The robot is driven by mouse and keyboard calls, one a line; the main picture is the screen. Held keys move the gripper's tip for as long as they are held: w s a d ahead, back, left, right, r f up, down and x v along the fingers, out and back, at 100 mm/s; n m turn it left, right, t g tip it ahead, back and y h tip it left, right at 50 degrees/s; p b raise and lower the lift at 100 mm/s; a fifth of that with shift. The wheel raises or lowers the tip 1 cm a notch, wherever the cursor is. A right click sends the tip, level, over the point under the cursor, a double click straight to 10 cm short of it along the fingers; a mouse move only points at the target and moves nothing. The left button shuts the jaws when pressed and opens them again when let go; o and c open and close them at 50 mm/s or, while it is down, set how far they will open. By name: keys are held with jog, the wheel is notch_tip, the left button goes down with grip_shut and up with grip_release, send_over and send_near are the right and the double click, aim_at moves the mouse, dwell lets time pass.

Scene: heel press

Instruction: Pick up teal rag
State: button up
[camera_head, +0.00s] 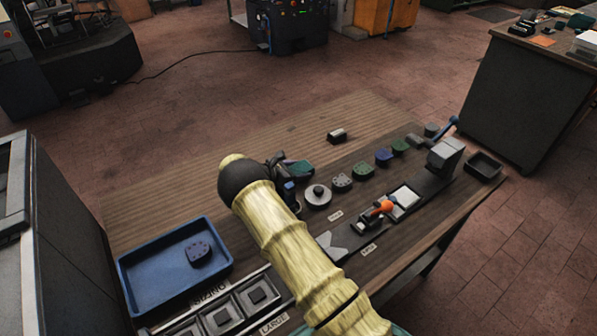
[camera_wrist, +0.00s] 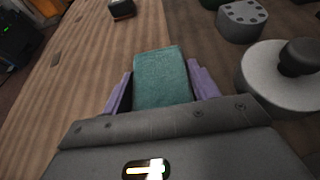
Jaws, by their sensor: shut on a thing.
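The teal rag (camera_wrist: 162,72) is a small folded block of cloth between the two purple-sided fingers of my gripper (camera_wrist: 160,88) in the wrist view. The fingers touch it on both sides, and my gripper is shut on it. In the head view the rag (camera_head: 299,168) shows just beyond my yellow-sleeved arm, over the wooden table. My arm partly hides my gripper there. I cannot tell whether the rag touches the tabletop.
A round grey piece with a dark knob (camera_wrist: 285,75) and a grey holed block (camera_wrist: 241,20) stand to the right. A dark block with a pale top (camera_head: 337,136) lies beyond. A blue tray (camera_head: 140,285) holds a dark heel piece. A press (camera_head: 445,155) stands at the right.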

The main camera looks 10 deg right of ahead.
aim_at(298, 169)
jog(key=shift+r, duration=0.1)
notch_tip(298, 169, up, 10)
jog(key=shift+f+b, duration=0.1)
jog(key=shift+b, duration=0.4)
dwell(0.4)
